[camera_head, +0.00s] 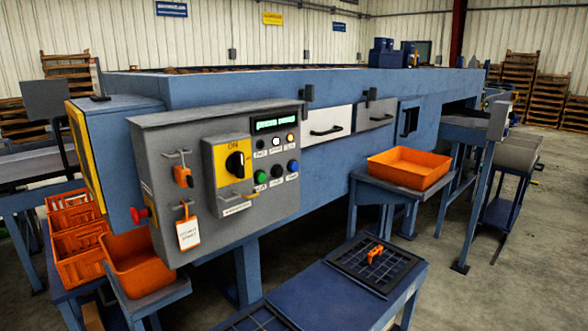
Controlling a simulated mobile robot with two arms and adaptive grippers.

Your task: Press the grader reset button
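The grey control panel (215,220) hangs on the near end of the blue grader (225,92). On its right side are a green button (260,177), a black button (277,171) and a blue button (293,166) in a row. Their labels are too small to read surely, so I cannot tell which is reset. Above them are a dark, a white and an orange round lamp (290,138), and a lit display (275,123) with green text. Neither gripper is in view.
A red mushroom knob (139,214) sticks out at the panel's left. An orange padlock (183,176) and a tag (188,232) hang on the panel. A blue table (325,300) with an orange item (375,252) stands in front. Orange bins (405,168) flank the machine.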

